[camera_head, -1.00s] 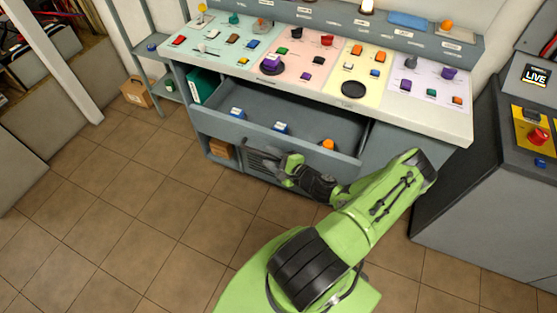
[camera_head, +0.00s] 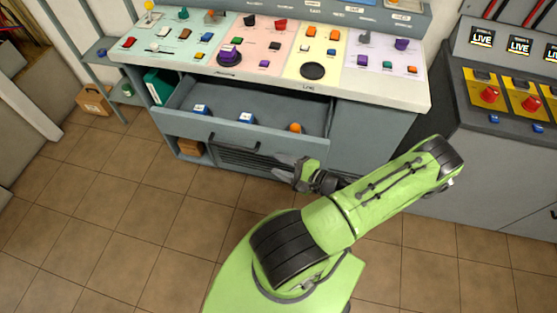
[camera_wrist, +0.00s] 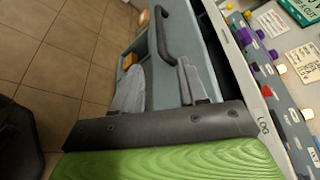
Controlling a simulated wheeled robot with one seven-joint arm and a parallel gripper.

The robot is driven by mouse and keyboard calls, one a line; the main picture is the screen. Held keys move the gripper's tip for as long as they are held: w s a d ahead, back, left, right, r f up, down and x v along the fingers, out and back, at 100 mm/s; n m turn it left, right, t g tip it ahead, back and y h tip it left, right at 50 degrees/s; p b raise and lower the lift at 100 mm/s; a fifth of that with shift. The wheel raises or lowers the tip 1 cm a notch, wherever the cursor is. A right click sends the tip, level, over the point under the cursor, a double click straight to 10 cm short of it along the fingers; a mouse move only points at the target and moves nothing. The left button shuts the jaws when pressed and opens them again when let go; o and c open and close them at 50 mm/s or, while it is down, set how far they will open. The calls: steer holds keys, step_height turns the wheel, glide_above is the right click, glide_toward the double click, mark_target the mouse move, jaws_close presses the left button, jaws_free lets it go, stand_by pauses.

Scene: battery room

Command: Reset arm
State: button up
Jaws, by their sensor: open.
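My green arm reaches forward from the bottom of the head view. My gripper (camera_head: 286,170) is open, with nothing between its fingers, in front of the drawer front near its right part. In the wrist view my gripper (camera_wrist: 158,72) shows two grey fingers spread apart. The dark drawer handle (camera_wrist: 164,32) lies just beyond the fingertips and appears clear of them. In the head view the handle (camera_head: 233,147) is left of my gripper. The grey drawer (camera_head: 185,122) stands pulled open.
The drawer holds blue-and-white items (camera_head: 246,118) and an orange piece (camera_head: 295,127). Coloured parts lie on the workbench (camera_head: 385,92) above. A grey cabinet (camera_head: 445,170) with red knobs stands at the right. The tiled floor (camera_head: 120,220) is clear at the left.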

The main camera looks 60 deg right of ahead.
stand_by(0.3)
steer(key=w+a+r+n+g+y, duration=0.2)
steer(key=w+a+r+n+g, duration=0.1)
steer(key=a+r+n+g, duration=0.4)
steer(key=w+a+r+n+g+y, duration=0.35)
steer(key=a+r+n+g, duration=0.2)
steer(key=n, duration=0.35)
steer(key=s+a+r+n+t+h, duration=0.1)
steer(key=s+a+r+n+h, duration=0.1)
steer(key=r, duration=0.6)
steer(key=s+a+r+n+t+h, duration=0.1)
steer(key=s+a+r+n+h, duration=0.2)
steer(key=a+r, duration=0.6)
steer(key=s+n, duration=0.2)
steer(key=n, duration=0.1)
steer(key=shift+a+h, duration=0.15)
steer(key=shift+h, duration=0.2)
steer(key=shift+t, duration=0.25)
